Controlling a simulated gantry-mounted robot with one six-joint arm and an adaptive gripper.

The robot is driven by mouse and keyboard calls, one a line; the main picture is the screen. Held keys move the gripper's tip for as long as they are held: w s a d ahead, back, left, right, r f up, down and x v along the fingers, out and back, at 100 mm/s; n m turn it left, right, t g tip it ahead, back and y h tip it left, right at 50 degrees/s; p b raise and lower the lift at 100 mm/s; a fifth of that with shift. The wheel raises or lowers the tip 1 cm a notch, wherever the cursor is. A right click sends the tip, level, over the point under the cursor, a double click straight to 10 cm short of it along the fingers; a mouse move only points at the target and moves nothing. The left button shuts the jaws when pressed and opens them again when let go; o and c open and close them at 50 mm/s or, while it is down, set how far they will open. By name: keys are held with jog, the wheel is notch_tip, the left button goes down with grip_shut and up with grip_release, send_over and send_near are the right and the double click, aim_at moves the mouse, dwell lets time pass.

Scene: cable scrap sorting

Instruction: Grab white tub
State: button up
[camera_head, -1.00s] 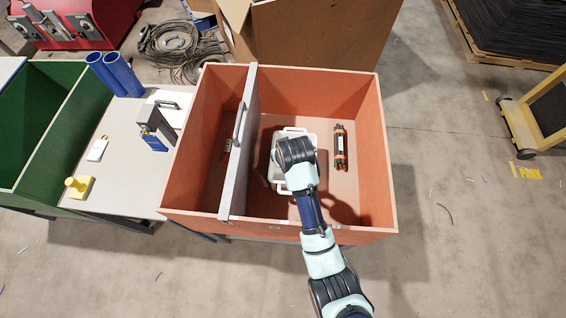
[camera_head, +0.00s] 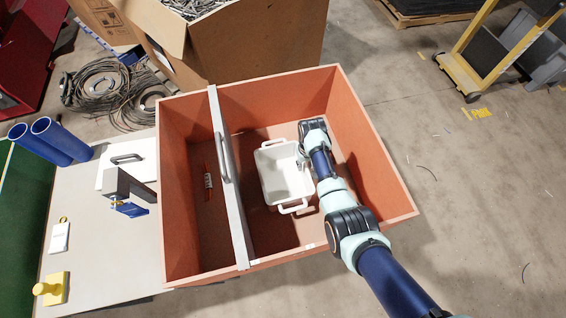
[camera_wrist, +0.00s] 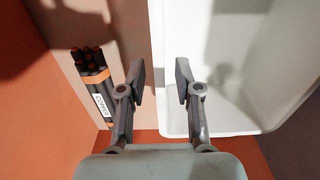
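The white tub (camera_head: 268,166) sits on the floor of the orange bin, right of the grey divider, with a handle at each end. My gripper (camera_head: 302,163) is at the tub's right-hand rim in the head view, partly hidden by my wrist. In the wrist view the tub (camera_wrist: 225,100) fills the right side. My gripper (camera_wrist: 160,80) is open there, one finger over the tub's inside and the other outside, with the wall's edge between them. I cannot tell whether either finger touches it.
The orange bin's walls (camera_head: 372,150) surround the tub, and the grey divider (camera_head: 230,180) stands to its left. A dark, labelled bundle with orange bands (camera_wrist: 97,88) lies beside the tub. A small orange item (camera_head: 208,181) lies left of the divider.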

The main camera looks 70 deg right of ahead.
aim_at(304, 170)
jog(key=f+b, duration=0.1)
jog(key=f, duration=0.1)
jog(key=f+b, duration=0.1)
jog(key=f, duration=0.1)
jog(key=shift+a+f, duration=0.2)
jog(key=shift+f, duration=0.05)
jog(key=shift+r, duration=0.15)
grip_shut()
jog(key=shift+w, duration=0.1)
